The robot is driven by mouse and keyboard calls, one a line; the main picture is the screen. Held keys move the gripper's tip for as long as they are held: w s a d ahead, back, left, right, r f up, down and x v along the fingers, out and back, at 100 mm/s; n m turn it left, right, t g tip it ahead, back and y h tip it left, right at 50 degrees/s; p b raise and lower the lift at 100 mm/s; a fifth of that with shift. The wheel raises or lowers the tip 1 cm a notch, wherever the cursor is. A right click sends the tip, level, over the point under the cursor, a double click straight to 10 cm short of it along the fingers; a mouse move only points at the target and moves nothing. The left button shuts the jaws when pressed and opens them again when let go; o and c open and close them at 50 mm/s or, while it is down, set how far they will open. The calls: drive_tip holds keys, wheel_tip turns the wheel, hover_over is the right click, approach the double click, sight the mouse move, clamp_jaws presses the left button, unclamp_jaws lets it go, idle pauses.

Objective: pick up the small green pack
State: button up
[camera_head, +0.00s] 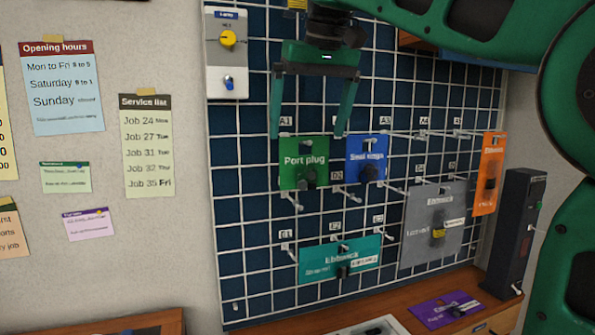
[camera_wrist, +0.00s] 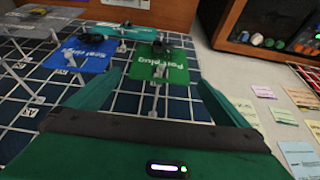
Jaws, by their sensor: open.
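The small green pack, labelled "Port plug" (camera_head: 299,158), hangs on a hook of the wire grid panel, under the label A1. In the wrist view the same green pack (camera_wrist: 160,62) lies ahead between my fingers, beyond their tips. My gripper (camera_head: 308,136) is open, its two green fingers pointing down in front of the panel. In the head view the left fingertip is just left of the pack and the right one just right of it, near the blue pack. The fingers hold nothing. I cannot tell the exact gap in depth.
A blue "Seal rings" pack (camera_head: 366,160) hangs close on the right. A teal pack (camera_head: 340,262) hangs below, a grey pack (camera_head: 420,245) and an orange pack (camera_head: 489,165) to the right. Bare hooks stick out between them. A box with a yellow knob (camera_head: 227,60) is at upper left.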

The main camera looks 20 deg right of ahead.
sight(306, 141)
drive_tip(key=shift+w+a+f, duration=0.1)
drive_tip(key=shift+w+f, duration=0.25)
drive_tip(key=shift+f, duration=0.3)
drive_tip(key=shift+x, duration=2.15)
drive_tip(key=shift+s+f, duration=0.1)
drive_tip(key=shift+x, duration=2.6)
drive_tip(key=shift+s, duration=0.1)
drive_tip(key=c, duration=0.9)
